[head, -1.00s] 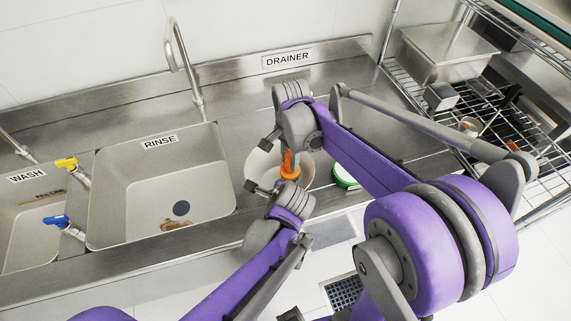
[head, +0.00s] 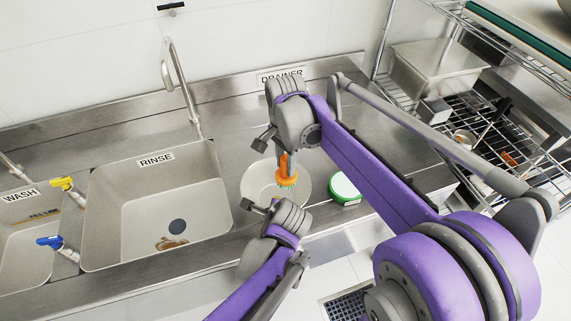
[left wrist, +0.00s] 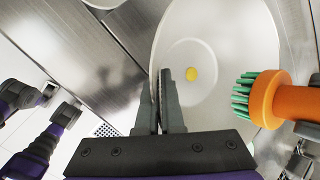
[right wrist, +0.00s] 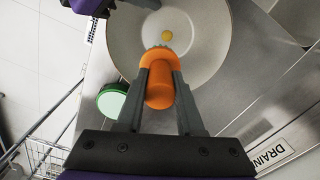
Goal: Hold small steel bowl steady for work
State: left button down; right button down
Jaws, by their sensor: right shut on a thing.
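The small steel bowl (head: 258,184) is pale and round and stands on the drainer counter right of the rinse sink. A small yellow spot (left wrist: 191,74) shows on its inside bottom. My left gripper (head: 257,208) is at the bowl's front rim. In the left wrist view its fingers (left wrist: 161,85) are nearly together, one on each side of the rim. My right gripper (right wrist: 161,60) is shut on an orange brush (right wrist: 160,92) with green bristles (head: 287,182). The brush is over the bowl; whether the bristles touch it I cannot tell.
A round green-and-white thing (head: 344,188) is on the counter just right of the bowl. The rinse sink (head: 130,205) is to the left, with a tall faucet (head: 180,85) behind it. A wire rack (head: 490,125) with a metal container (head: 435,68) stands at right.

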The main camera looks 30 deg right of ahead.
aim_at(286, 181)
jog(key=shift+f, duration=0.15)
jog(key=shift+f, duration=3.55)
jog(key=shift+w+a+f, duration=0.15)
jog(key=shift+w+a, duration=0.05)
jog(key=shift+a, duration=0.55)
jog(key=shift+w+a+f, duration=0.15)
jog(key=shift+w+a, duration=0.05)
jog(key=shift+a, duration=0.55)
jog(key=shift+w+a, duration=0.2)
jog(key=shift+a, duration=0.55)
jog(key=shift+w+a, duration=0.2)
jog(key=shift+a, duration=0.5)
jog(key=shift+s+d, duration=0.25)
jog(key=shift+d, duration=0.75)
jog(key=shift+s+d, duration=0.3)
jog(key=shift+d, duration=0.7)
jog(key=shift+s+d, duration=0.25)
jog(key=shift+d, duration=0.75)
jog(key=shift+r, duration=4.05)
jog(key=shift+f, duration=0.2)
